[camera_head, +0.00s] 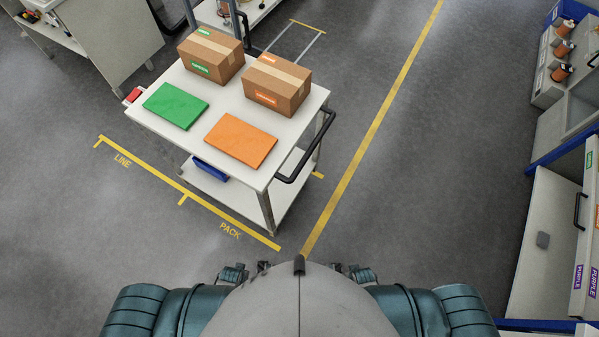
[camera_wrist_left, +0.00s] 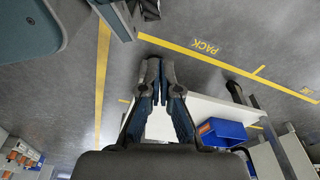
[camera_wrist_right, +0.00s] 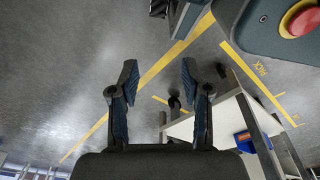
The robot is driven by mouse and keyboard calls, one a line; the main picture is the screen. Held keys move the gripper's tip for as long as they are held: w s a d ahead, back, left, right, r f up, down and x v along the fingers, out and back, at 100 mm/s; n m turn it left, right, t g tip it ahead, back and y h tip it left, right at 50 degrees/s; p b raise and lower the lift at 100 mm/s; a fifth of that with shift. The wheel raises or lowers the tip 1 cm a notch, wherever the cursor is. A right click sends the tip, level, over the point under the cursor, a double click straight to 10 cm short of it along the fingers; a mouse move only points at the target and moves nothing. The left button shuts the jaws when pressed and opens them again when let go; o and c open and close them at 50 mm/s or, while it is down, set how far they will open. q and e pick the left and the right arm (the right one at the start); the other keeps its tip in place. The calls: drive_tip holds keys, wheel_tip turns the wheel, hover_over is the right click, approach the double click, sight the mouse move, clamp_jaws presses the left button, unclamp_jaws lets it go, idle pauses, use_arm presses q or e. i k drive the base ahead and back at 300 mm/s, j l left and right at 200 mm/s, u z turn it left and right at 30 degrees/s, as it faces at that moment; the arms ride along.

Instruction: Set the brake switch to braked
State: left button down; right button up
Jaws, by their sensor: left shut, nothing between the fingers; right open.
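The cart (camera_head: 222,111) stands ahead, a white-topped trolley with a black push handle (camera_head: 313,151) at its right end. No brake switch can be made out for certain. A small red part (camera_head: 133,95) sits at the cart's left edge, too small to tell what it is. My left gripper (camera_wrist_left: 161,66) is shut and empty, and the cart shows beyond it in the left wrist view. My right gripper (camera_wrist_right: 158,75) is open and empty, with the cart beyond and to its right. Both grippers are apart from the cart.
Two cardboard boxes (camera_head: 211,54) (camera_head: 277,84), a green panel (camera_head: 175,105) and an orange panel (camera_head: 240,140) lie on the cart top. A blue bin (camera_wrist_left: 222,132) is on the lower shelf. Shelving (camera_head: 560,215) stands at right. Floor between is clear.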

sight(136, 94)
drive_tip(key=u, duration=1.35)
drive_tip(key=i+j+u, duration=0.25)
drive_tip(key=i+u, duration=0.65)
drive_tip(key=i+z, duration=0.2)
drive_tip(key=i, duration=0.25)
drive_tip(key=i+j+z, duration=0.2)
drive_tip(key=i, duration=0.2)
